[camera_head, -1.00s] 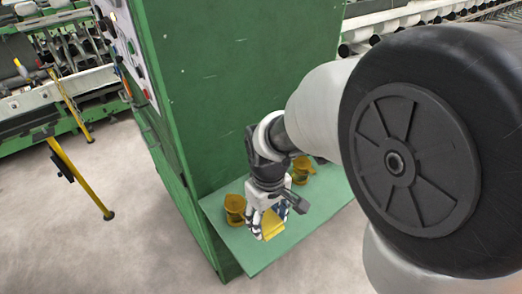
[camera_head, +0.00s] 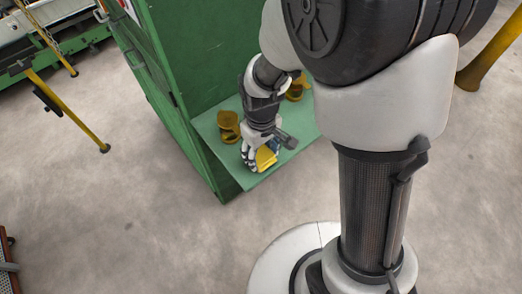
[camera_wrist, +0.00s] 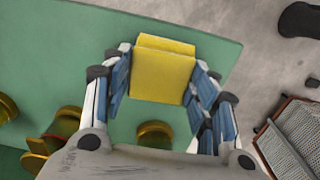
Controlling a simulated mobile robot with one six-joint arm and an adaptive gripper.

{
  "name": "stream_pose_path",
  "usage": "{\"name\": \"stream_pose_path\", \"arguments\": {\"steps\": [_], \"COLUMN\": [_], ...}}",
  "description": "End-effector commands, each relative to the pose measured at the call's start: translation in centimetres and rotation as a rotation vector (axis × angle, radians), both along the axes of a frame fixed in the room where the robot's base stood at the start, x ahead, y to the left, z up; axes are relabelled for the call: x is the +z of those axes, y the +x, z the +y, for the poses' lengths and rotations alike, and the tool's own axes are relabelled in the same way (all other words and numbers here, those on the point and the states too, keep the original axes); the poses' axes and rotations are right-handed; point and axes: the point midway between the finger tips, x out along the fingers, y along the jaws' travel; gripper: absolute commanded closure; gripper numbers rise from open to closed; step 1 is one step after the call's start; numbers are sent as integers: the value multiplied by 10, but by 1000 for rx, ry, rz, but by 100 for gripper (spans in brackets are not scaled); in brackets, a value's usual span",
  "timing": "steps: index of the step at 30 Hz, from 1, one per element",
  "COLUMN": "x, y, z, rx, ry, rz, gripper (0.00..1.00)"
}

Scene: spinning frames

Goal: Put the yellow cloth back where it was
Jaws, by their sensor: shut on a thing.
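The yellow cloth (camera_head: 266,158) is a small folded pad held in my gripper (camera_head: 259,160), over the outer part of the green shelf (camera_head: 205,128). In the wrist view the cloth (camera_wrist: 162,72) sits between the two blue-padded fingers of my gripper (camera_wrist: 162,82), with both sides pinched. The shelf top (camera_wrist: 45,55) shows behind it. I cannot tell whether the cloth touches the shelf. The fingers and wrist hide part of the cloth in the head view.
Brass-coloured holders stand on the shelf, one left of my gripper (camera_head: 228,125) and one behind it (camera_head: 297,89). The green cabinet wall (camera_head: 205,60) rises behind the shelf. A mesh-sided crate (camera_wrist: 295,135) is on the floor to the right in the wrist view.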

Motion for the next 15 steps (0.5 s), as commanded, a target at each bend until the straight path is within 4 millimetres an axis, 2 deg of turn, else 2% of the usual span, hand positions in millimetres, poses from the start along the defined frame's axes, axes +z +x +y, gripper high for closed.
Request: {"name": "stream_pose_path", "arguments": {"steps": [3,4,12,15], "x": [-5,-4,-3,-3], "y": [0,0,0,0], "z": [0,0,0,0], "rx": [0,0,0,0], "ry": [0,0,0,0], "rz": [0,0,0,0], "gripper": [69,45,27,26]}}
